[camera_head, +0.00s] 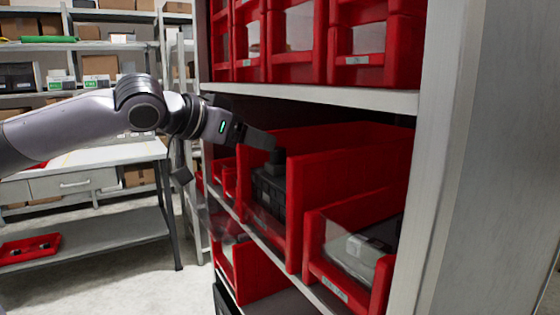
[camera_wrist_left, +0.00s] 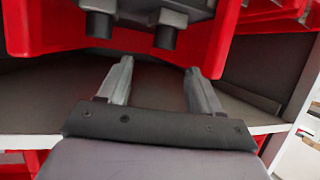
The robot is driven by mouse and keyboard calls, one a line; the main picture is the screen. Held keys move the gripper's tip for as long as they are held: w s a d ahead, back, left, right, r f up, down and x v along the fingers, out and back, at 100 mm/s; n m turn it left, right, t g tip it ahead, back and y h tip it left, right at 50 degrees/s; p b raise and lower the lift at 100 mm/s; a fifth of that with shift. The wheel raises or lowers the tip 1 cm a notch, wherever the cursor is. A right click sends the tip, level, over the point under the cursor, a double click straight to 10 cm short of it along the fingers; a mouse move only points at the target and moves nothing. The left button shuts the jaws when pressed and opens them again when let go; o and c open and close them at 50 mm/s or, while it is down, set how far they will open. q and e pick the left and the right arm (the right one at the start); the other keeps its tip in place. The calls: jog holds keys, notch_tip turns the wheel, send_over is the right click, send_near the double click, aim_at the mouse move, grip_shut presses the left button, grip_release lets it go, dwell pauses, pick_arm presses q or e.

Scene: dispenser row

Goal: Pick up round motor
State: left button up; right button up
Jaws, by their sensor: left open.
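A dark part with a round stub on top (camera_head: 270,187) stands in the large red bin (camera_head: 330,160) on the middle shelf. In the left wrist view, dark parts with short round stubs (camera_wrist_left: 167,32) show at the top edge, inside a red bin (camera_wrist_left: 45,30). I cannot tell for certain which of them is the round motor. My left gripper (camera_head: 266,141) reaches in from the left, over the bin's side near the dark part. In the wrist view its two fingers (camera_wrist_left: 160,82) are apart, with nothing between them. My right gripper is not in view.
A smaller red bin (camera_head: 348,278) with a grey part stands at the right front. More red bins line the shelf above, behind a white shelf edge (camera_head: 330,99) close over my arm. A grey upright (camera_head: 440,170) bounds the right. A workbench (camera_head: 100,155) stands at the left.

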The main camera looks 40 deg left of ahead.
aim_at(278, 148)
pick_arm(q)
jog(key=shift+a+p+x, duration=0.2)
jog(key=shift+p+x, duration=0.65)
jog(key=shift+x, duration=1)
jog(key=shift+p+x, duration=0.9)
jog(key=shift+p, duration=0.1)
jog(key=shift+w+f+p, duration=0.3)
jog(key=shift+f+p, duration=0.05)
grip_shut()
jog(key=shift+r, duration=0.1)
